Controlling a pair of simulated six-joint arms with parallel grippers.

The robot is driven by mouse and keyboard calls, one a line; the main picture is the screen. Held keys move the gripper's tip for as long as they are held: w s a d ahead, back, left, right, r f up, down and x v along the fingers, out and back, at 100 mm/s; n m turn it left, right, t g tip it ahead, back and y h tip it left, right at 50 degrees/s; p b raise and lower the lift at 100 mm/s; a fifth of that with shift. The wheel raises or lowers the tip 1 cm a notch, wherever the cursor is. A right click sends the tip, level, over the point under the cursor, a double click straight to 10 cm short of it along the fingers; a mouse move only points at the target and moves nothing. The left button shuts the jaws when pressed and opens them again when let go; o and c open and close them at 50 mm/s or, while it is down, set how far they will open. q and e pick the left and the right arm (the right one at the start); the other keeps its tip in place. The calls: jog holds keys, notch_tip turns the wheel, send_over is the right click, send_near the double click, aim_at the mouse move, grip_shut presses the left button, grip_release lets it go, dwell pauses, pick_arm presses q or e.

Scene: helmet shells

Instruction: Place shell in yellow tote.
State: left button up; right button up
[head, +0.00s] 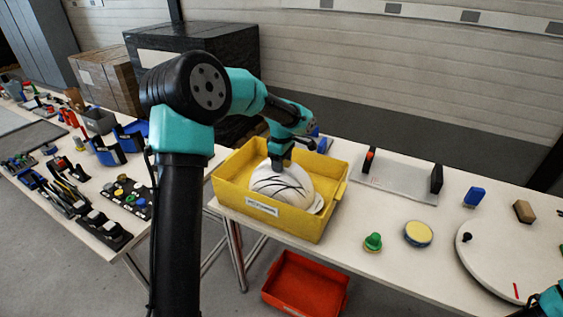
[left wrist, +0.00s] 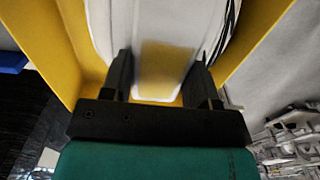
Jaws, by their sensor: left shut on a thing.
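The shell (head: 281,186) is white with dark curved lines. It sits inside the yellow tote (head: 225,188), within its walls, in the head view. My left gripper (head: 279,166) reaches down into the tote from above and is shut on the shell's upper edge. In the left wrist view, the two dark fingers (left wrist: 160,85) stand on either side of the white shell (left wrist: 165,25), with the yellow tote wall (left wrist: 262,35) around it. Whether the shell rests on the tote floor is hidden. Only a teal part of my right arm shows at the lower right; its gripper is out of frame.
A red bin (head: 305,285) is on the floor below the table. A green knob (head: 373,241), a round yellow-topped tin (head: 418,233) and a white turntable (head: 500,258) stand right of the tote. A grey tray (head: 398,180) lies behind. Tools crowd the left table.

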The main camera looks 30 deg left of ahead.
pick_arm(q)
jog(key=o, duration=1.5)
jog(key=shift+f, duration=0.15)
jog(key=shift+c, duration=0.2)
jog(key=shift+r, duration=0.2)
notch_tip(320, 180, up, 12)
